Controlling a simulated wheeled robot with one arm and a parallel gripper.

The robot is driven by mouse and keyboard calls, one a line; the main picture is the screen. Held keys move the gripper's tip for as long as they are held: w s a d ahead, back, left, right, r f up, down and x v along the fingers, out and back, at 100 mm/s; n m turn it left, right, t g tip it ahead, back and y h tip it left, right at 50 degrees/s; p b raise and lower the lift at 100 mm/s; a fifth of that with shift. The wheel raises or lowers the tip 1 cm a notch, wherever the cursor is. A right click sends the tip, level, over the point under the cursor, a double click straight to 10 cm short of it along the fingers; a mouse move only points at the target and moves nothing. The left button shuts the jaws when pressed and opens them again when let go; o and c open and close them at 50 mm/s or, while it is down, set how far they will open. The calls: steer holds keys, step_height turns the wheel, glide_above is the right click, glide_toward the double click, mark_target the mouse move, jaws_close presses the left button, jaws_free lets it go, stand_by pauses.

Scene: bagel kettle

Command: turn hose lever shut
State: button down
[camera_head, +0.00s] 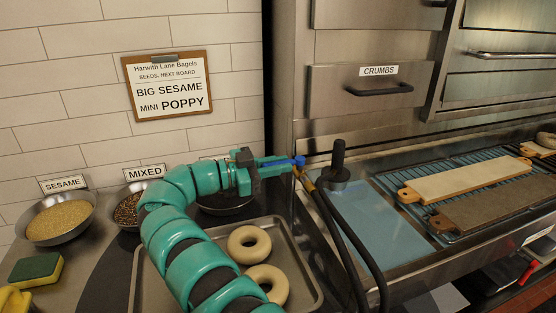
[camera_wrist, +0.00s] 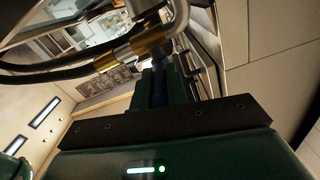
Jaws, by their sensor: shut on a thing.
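The blue hose lever (camera_head: 299,160) sits at the brass fitting of a black hose (camera_head: 348,235), by the corner of the steel oven front. My gripper (camera_head: 285,162) reaches it from the left and is shut on the lever. In the wrist view the brass fitting (camera_wrist: 135,47) and black hose cross in front of my gripper (camera_wrist: 165,85). The dark fingers hide most of the lever there, so its exact angle is hard to tell.
A tray (camera_head: 142,290) with two bagels lies under my arm. Bowls of sesame (camera_head: 60,220) and mixed seeds (camera_head: 128,208) stand left. A black upright handle (camera_head: 338,160) stands just right of the lever. Boards (camera_head: 465,180) lie on a blue rack at right.

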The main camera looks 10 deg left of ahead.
steer(key=shift+d+f+g, duration=0.1)
steer(key=shift+f+g, duration=0.05)
steer(key=shift+g, duration=0.15)
stand_by(0.4)
steer(key=c, duration=1.4)
jaws_free()
